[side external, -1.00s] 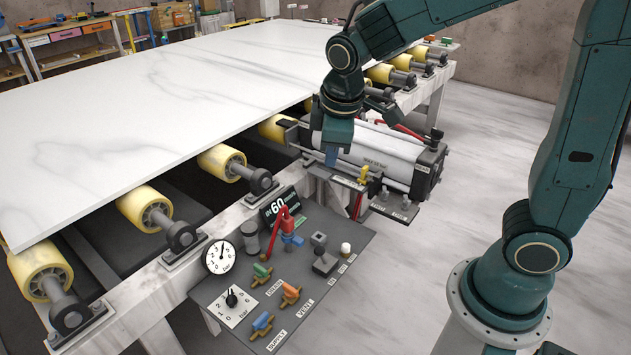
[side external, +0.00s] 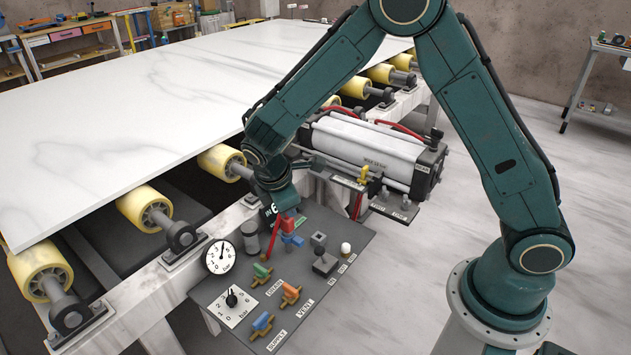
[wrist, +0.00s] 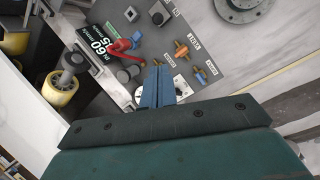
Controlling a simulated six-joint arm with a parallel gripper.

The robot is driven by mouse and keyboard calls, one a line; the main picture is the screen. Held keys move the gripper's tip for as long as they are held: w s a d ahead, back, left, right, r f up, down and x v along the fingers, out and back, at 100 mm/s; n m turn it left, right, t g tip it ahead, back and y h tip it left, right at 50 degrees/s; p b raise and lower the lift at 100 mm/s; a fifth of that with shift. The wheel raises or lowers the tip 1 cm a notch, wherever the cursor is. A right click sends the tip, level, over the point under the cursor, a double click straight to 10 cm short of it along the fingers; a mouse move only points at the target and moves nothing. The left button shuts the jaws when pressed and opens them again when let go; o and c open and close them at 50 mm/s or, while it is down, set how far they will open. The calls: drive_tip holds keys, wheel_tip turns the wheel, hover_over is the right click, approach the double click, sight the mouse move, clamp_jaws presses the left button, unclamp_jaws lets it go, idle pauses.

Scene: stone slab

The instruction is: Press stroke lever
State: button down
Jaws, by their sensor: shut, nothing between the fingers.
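My gripper (side external: 290,208) is above the panel's back left part, near the red-handled valve (side external: 288,225), apart from the lever. Its fingertips are hard to make out there. In the wrist view my gripper's blue fingers (wrist: 157,72) lie side by side, shut and empty, over the panel. The lever shows beyond them at the top (wrist: 158,16).
A pressure gauge (side external: 220,257), a dial (side external: 232,303) and several coloured valves, including an orange one (side external: 290,293), share the panel. A pneumatic cylinder (side external: 365,150) lies behind it. The stone slab (side external: 130,100) rests on yellow rollers at left.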

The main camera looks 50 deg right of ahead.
sight(322, 256)
wheel_tip(322, 256, down, 17)
drive_tip(key=a+n+h, duration=0.1)
drive_tip(key=n+h, duration=0.1)
drive_tip(key=n, duration=0.3)
drive_tip(key=shift+w+a+f+n+g+h, duration=0.2)
drive_tip(key=shift+a+n+g+h, duration=0.1)
drive_tip(key=shift+n+g, duration=0.1)
drive_tip(key=shift+d+f, duration=0.1)
drive_tip(key=d+f, duration=0.6)
drive_tip(key=d, duration=0.3)
drive_tip(key=shift+f, duration=0.35)
